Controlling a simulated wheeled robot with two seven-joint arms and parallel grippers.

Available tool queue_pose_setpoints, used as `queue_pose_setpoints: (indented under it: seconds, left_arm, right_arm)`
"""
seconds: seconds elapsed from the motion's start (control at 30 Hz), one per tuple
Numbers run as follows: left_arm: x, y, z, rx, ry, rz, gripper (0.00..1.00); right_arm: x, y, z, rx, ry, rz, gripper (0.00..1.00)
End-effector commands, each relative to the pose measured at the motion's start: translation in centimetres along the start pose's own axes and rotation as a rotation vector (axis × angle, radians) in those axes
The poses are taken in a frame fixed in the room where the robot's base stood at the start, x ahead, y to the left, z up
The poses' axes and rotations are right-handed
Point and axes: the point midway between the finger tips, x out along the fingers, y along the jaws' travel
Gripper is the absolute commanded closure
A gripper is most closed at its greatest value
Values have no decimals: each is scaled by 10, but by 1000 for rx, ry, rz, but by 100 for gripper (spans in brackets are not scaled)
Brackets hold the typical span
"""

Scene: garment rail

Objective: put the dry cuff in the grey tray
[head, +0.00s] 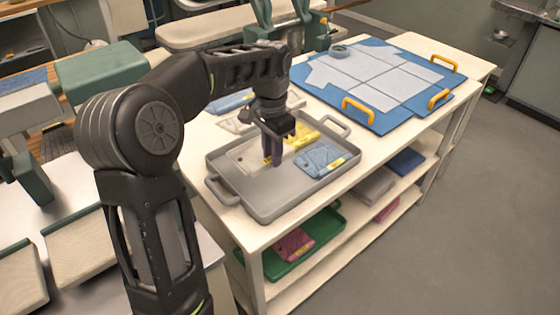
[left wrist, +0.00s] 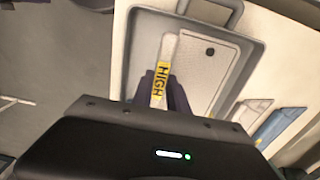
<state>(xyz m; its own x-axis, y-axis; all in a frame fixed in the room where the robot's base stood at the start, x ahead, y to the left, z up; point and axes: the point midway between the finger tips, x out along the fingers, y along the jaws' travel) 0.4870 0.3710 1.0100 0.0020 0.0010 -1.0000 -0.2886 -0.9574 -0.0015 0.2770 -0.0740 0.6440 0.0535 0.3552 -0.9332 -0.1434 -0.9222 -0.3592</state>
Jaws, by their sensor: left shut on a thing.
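The grey tray (head: 275,203) stands on the white bench; its rim shows in the left wrist view (left wrist: 133,60). My left gripper (head: 272,160) points down inside the tray's outline, its dark fingers shut on a pale strip with a yellow label reading HIGH (left wrist: 158,84). A pale cuff with a dark button (head: 243,158) is beside the fingers, also in the left wrist view (left wrist: 210,52). I cannot tell whether the strip is part of it. Nothing visible is marked dry. My right gripper is out of view.
A blue board with orange handles (head: 385,80) lies at the bench's far end. Pale and blue cloths (head: 232,104) lie behind the tray. The shelf below holds a green tray (head: 322,238) with a magenta cloth (head: 294,245). Floor at right (head: 450,220) is clear.

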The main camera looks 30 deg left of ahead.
Motion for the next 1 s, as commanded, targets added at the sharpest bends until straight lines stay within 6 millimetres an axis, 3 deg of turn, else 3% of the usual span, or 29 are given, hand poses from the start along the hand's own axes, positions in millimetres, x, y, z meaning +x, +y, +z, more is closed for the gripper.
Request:
queue_pose_setpoints:
  seconds: [0.3,0.67,1.0]
  left_arm:
    - [51,0,1,-1,-3,2,100]
    - [56,0,0,0,-2,1,100]
    - [92,0,1,-1,-2,1,100]
  right_arm:
    - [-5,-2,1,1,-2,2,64]
    - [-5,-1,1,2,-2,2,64]
    - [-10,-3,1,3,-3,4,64]
